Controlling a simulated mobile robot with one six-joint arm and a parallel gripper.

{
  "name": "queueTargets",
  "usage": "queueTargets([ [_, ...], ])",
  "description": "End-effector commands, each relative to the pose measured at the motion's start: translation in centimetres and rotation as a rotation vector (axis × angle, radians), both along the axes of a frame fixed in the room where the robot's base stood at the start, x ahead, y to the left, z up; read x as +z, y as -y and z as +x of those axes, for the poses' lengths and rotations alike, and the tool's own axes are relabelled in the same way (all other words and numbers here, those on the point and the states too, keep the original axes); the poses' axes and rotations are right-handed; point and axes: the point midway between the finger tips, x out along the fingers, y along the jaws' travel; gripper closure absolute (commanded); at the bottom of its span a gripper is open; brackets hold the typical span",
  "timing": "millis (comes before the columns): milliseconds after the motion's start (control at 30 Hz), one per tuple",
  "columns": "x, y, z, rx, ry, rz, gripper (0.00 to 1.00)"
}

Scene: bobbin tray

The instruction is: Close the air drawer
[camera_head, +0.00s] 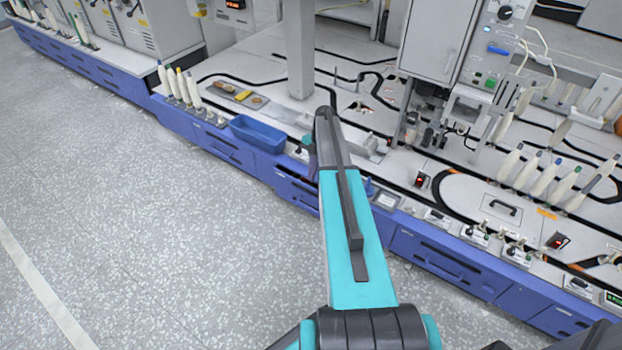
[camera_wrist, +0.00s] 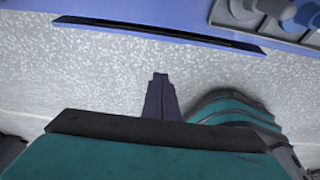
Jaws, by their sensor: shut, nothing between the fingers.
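Blue drawer fronts (camera_head: 290,181) with dark handle slots run along the bench's front, left of my arm in the head view. I cannot tell which one is the air drawer, as no label is readable. In the wrist view a blue front (camera_wrist: 150,14) with a long dark slot crosses the top. My gripper (camera_wrist: 161,76) is shut and empty, its fingertips pointing towards that front. Speckled floor shows between them in the picture, and no contact is visible.
A blue bin (camera_head: 258,134) sits on the bench edge left of my arm. White bobbins (camera_head: 190,91) stand at the back left and more (camera_head: 540,178) at the right. A grey post (camera_head: 300,50) rises from the bench. The speckled floor (camera_head: 130,210) at left is clear.

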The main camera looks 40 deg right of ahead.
Motion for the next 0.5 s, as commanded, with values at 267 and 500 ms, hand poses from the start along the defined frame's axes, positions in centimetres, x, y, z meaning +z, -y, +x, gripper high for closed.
queueTargets([
  [267,0.1,0.04,-0.02,0.0,0.0,0.001,1.0],
  [500,-0.38,-0.83,-0.27,-0.019,-0.014,-0.003,0.83],
])
